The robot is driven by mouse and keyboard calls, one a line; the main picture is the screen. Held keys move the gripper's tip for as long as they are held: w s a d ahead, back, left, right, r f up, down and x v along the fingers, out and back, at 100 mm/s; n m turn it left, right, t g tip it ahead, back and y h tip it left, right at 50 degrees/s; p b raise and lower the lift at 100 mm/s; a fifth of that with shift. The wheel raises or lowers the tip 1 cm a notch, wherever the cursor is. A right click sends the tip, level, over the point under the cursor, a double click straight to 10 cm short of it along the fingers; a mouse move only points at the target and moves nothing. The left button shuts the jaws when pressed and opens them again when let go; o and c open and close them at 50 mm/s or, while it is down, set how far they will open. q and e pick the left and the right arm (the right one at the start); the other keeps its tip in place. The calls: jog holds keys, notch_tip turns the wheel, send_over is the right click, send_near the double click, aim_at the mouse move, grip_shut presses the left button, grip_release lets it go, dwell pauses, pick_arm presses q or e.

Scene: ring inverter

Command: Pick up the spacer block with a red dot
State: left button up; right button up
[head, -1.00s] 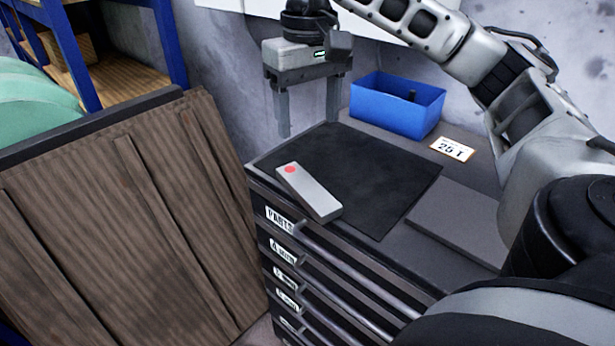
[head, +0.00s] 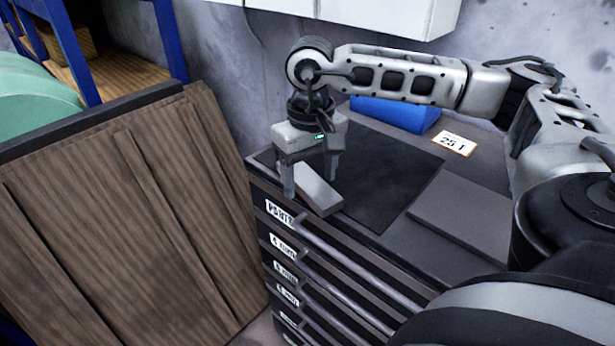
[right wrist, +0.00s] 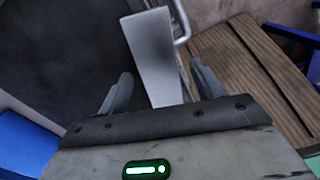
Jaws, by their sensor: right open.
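The grey spacer block (head: 318,190) lies on the black mat (head: 385,170) at the front left edge of the cabinet top. Its red dot is hidden behind my right gripper in the head view. My right gripper (head: 309,186) is open and points down over the block's far end, one finger on either side. In the right wrist view, the block (right wrist: 152,50) runs lengthwise between the spread fingers of the right gripper (right wrist: 164,88). I cannot tell how far the fingertips are above the mat. My left gripper is not in view.
A blue bin (head: 398,112) stands at the back of the cabinet top, partly behind my arm. A label card (head: 454,143) lies to its right. A drawer cabinet with handles (head: 345,268) is below. Brown wooden panels (head: 130,220) stand close on the left.

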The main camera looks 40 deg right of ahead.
jog(key=c, duration=1.3)
jog(key=shift+r, duration=0.15)
